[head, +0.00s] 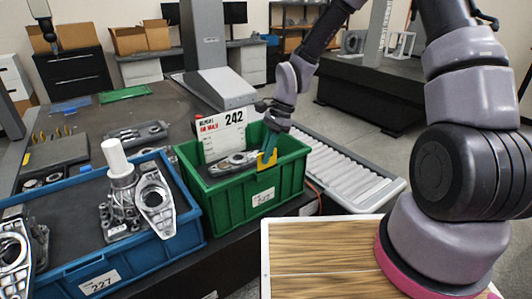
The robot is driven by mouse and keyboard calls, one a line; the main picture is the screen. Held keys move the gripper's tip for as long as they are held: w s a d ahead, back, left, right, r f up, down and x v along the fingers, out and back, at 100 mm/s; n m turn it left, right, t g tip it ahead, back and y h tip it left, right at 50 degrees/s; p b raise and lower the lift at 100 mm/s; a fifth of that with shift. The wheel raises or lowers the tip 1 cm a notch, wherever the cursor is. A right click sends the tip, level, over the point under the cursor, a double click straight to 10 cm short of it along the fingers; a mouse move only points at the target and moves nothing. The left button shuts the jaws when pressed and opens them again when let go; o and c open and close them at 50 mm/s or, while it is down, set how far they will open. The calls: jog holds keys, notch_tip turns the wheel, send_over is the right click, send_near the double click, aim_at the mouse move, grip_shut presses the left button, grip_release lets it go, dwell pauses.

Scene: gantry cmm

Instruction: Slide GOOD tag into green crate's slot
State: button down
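The green crate (257,197) stands on the dark table at the middle, holding a grey metal part (232,163). A small yellow U-shaped holder (266,160), which looks like the slot, sits at its front rim. A narrow blue-teal piece (269,142) stands upright just above the holder, its lower end at or behind it. It may be the GOOD tag, but no lettering shows. My gripper (273,124) is over the crate, directly above this piece and apparently touching it. The fingers are too small to tell whether they are shut on it.
A white card marked 242 (222,133) stands at the crate's back. A blue crate (152,250) with metal parts and a white cylinder stands left. A roller conveyor (345,172) is right. A grey column (205,40) rises behind.

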jog(key=shift+f, duration=0.35)
dwell(0.3)
jog(key=shift+f, duration=0.25)
jog(key=shift+f, duration=0.6)
dwell(0.3)
jog(key=c, duration=0.8)
grip_release()
jog(key=shift+o, duration=0.2)
jog(key=shift+r, duration=3.55)
